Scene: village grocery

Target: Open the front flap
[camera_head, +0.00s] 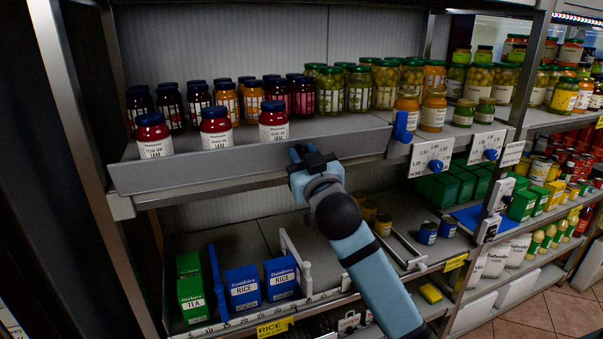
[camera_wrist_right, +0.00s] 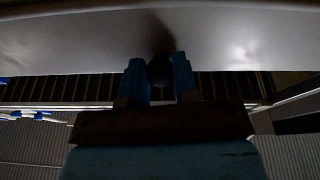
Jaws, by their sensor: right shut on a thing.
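The front flap (camera_head: 250,155) is a long grey panel along the front edge of the upper left shelf. It stands upright in front of the jars, and its pale face fills the top of the right wrist view (camera_wrist_right: 80,45). My right gripper (camera_head: 303,153) is at the flap's front, right of its middle. In the right wrist view, its blue fingers (camera_wrist_right: 160,72) are shut around a small dark round knob (camera_wrist_right: 160,70) against the panel. The gripper hides this knob in the head view. My left gripper is not in view.
Blue knobs (camera_head: 436,165) sit on price plates to the right. Below, rice boxes (camera_head: 242,287) and tea boxes (camera_head: 192,299) stand on the lower shelf (camera_head: 217,328).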

